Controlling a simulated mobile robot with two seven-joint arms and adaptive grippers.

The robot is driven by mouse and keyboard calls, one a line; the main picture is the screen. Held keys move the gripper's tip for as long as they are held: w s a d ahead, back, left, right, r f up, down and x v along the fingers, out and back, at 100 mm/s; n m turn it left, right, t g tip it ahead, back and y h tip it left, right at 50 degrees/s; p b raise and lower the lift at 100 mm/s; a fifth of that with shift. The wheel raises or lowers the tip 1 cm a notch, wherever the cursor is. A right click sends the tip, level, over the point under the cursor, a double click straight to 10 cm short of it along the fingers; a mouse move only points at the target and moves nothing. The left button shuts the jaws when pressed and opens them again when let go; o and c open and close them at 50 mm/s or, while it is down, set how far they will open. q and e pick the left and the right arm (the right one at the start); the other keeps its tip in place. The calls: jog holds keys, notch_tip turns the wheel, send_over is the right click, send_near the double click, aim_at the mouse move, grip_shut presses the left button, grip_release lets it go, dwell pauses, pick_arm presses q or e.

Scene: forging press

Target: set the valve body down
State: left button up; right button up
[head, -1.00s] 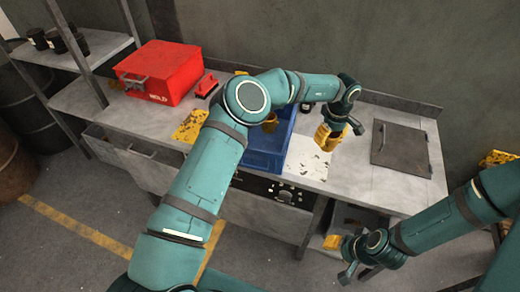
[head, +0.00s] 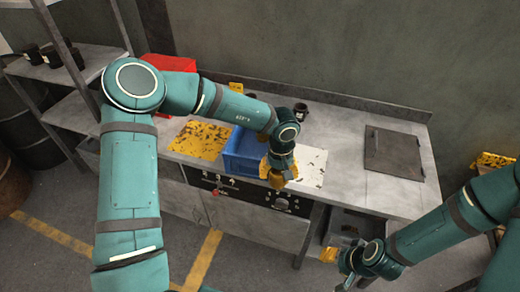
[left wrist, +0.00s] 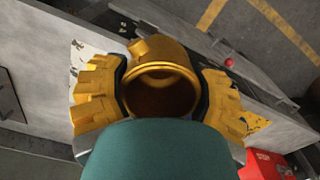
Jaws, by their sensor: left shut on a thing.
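The valve body (left wrist: 160,62) is a hollow brass-coloured cylinder with a short side stub, open end facing the left wrist camera. My left gripper (head: 279,174) is shut on it, with yellow fingers on both sides of it in the left wrist view. In the head view the gripper is at the front of the bench, between the blue bin (head: 240,158) and the white worn sheet (head: 313,168), overlapping both in the picture. The valve body is mostly hidden there; its height above the bench is unclear. My right gripper (head: 338,258) is low at the bench's front right; its opening is unclear.
A yellow worn sheet (head: 202,139) lies left of the bin. A dark cup (head: 301,111) stands behind the sheets. A dark square plate (head: 394,150) lies at the right. A red box (head: 168,64) is at the back left, partly behind my arm. Bench between white sheet and plate is clear.

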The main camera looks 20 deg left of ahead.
pick_arm(q)
jog(key=s+a+m, duration=0.3)
jog(key=s+a, duration=0.3)
jog(key=s, duration=0.3)
jog(key=shift+a+m, duration=0.3)
jog(key=shift+d+r, duration=0.1)
